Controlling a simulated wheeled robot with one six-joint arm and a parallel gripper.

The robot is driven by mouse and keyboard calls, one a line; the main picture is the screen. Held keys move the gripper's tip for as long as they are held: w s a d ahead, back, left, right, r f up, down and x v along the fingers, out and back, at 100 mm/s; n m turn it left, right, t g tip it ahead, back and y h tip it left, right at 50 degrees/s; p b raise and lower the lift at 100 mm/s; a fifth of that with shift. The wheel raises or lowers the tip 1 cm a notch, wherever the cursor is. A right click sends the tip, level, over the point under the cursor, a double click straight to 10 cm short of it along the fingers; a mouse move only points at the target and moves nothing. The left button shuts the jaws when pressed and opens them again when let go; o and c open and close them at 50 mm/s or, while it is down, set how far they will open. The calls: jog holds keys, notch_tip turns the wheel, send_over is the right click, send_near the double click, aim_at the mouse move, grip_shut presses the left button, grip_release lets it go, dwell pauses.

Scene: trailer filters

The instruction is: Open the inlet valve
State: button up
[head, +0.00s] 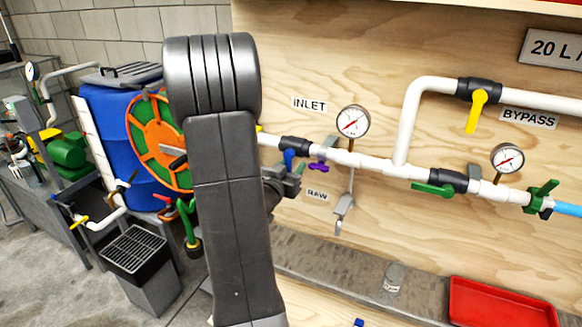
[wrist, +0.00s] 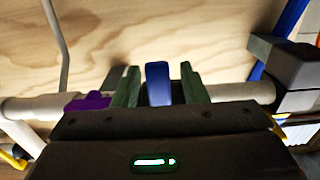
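The inlet valve (head: 295,144) has a black body on the white pipe, left of the gauge and below the INLET label (head: 310,104). Its blue lever (head: 289,157) hangs down, across the pipe line. My gripper (head: 291,181) is at the lever, partly hidden behind my arm in the head view. In the wrist view, the blue lever (wrist: 158,84) stands between the two green fingers of my gripper (wrist: 159,69). A gap shows on each side of the lever, so the fingers are open around it. The valve body is hidden there by the gripper housing.
A purple handle (head: 319,167) sits just right of the valve; it also shows in the wrist view (wrist: 88,101). A pressure gauge (head: 353,121) and a yellow bypass lever (head: 476,111) are further right. A red tray (head: 502,303) lies on the ledge below.

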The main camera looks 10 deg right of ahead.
grip_shut()
jog(key=shift+d, duration=0.1)
jog(key=shift+s+d+r+n+p, duration=0.1)
jog(key=shift+s+d+n+p, duration=0.2)
jog(key=shift+n, duration=0.65)
jog(key=shift+s+d+r+n+p, duration=0.1)
jog(key=shift+s+d+n+p, duration=0.15)
jog(key=shift+n, duration=0.75)
jog(key=shift+s+d+r+n+p, duration=0.1)
jog(key=shift+s+d+n+p, duration=0.2)
jog(key=shift+n, duration=0.65)
jog(key=shift+w+d, duration=0.1)
jog(key=shift+w, duration=0.05)
grip_release()
